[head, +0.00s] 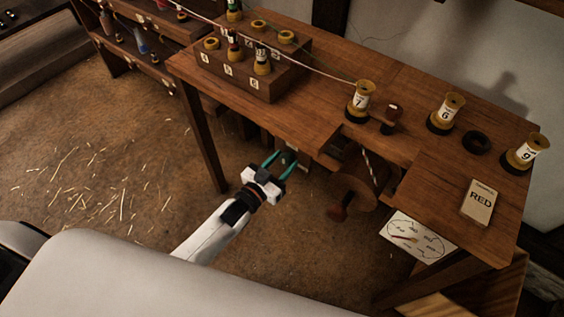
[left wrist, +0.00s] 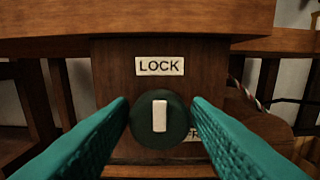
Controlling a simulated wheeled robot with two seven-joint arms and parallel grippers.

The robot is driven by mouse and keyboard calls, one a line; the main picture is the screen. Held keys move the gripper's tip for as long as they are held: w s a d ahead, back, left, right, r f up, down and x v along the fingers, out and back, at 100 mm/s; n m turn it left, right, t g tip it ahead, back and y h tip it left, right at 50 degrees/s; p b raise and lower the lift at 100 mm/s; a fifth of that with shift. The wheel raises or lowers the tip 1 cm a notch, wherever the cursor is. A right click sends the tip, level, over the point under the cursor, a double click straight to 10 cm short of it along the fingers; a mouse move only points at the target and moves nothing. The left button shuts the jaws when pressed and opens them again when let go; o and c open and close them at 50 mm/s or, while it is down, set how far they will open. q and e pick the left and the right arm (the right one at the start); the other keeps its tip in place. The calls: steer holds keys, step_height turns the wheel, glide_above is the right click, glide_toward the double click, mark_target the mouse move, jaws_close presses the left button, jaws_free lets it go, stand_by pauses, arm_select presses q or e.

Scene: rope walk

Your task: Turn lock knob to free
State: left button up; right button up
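The lock knob (left wrist: 160,134) is a round dark green disc with a pale bar, on a wooden panel under the table edge. The bar stands upright and points at the LOCK label (left wrist: 160,66) above. A second label (left wrist: 191,136) at the knob's lower right is mostly hidden behind a finger; only part of its lettering shows. My left gripper (head: 281,163) is under the table's front edge. In the left wrist view its teal fingers (left wrist: 160,108) are apart, one on each side of the knob. I cannot tell whether they touch it. My right gripper is not in view.
The table (head: 330,118) overhangs the knob panel. A wooden crank or reel (head: 352,190) hangs right of my left gripper. A paper diagram (head: 416,234) is at the table's front.

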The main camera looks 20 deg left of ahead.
arm_select(q)
steer(key=c, duration=0.6)
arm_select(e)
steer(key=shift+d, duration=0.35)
